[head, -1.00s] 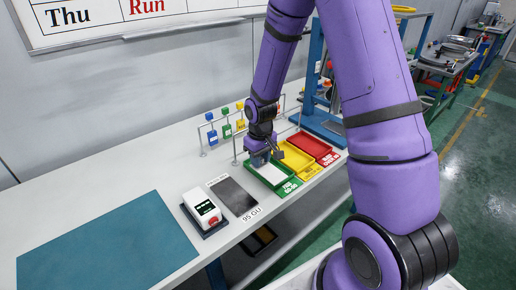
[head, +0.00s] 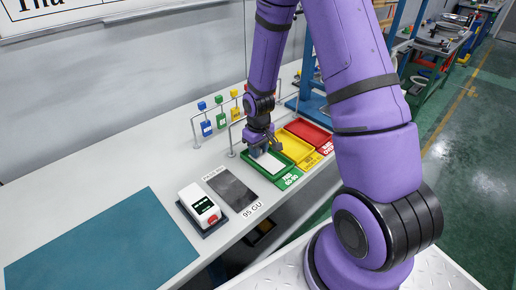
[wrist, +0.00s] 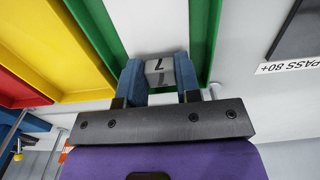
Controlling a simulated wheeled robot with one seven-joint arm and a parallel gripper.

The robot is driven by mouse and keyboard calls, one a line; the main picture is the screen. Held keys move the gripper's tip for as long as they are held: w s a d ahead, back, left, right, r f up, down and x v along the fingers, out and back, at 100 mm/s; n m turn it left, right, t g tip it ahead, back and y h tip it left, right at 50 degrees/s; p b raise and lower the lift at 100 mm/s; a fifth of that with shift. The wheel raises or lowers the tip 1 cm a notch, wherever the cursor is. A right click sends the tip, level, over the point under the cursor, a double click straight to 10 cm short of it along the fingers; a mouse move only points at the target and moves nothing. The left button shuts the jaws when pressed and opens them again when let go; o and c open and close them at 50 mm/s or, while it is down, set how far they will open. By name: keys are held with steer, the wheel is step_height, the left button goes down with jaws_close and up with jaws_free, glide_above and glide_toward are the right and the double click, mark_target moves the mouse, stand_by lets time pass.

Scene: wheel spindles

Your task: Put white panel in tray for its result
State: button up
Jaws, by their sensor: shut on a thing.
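The white panel (head: 270,164) lies within the green tray (head: 288,181), the leftmost of three coloured trays. My gripper (head: 261,150) is low over the tray's back part. In the wrist view its blue fingers (wrist: 160,80) are shut on a small pale grey block with a dark mark (wrist: 159,71), apparently a grip on the panel. The white panel surface (wrist: 148,28) shows there between the green walls (wrist: 204,30). Whether the panel rests fully on the tray floor I cannot tell.
Yellow (head: 297,147) and red (head: 309,131) trays stand to the right. A dark plate (head: 232,188) by a "95 GU" label and a white meter (head: 199,203) lie left. Small coloured tags (head: 221,119) hang from a rail behind. A teal mat (head: 100,245) is clear.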

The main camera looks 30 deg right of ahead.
steer(key=o, duration=1)
steer(key=s+a+r+m+t, duration=0.1)
steer(key=s+r, duration=0.3)
steer(key=r, duration=1)
steer(key=s+a+r+t, duration=0.15)
steer(key=s+r, duration=0.25)
steer(key=r, duration=1)
steer(key=s+a+r+t, duration=0.1)
steer(key=s+r, duration=0.2)
steer(key=s, duration=0.2)
steer(key=s+r, duration=0.3)
steer(key=s, duration=0.2)
steer(key=s+a+r+m+t, duration=0.1)
steer(key=s+r, duration=0.3)
steer(key=s, duration=0.1)
steer(key=shift+s+a+t, duration=0.3)
steer(key=shift+a+t, duration=0.05)
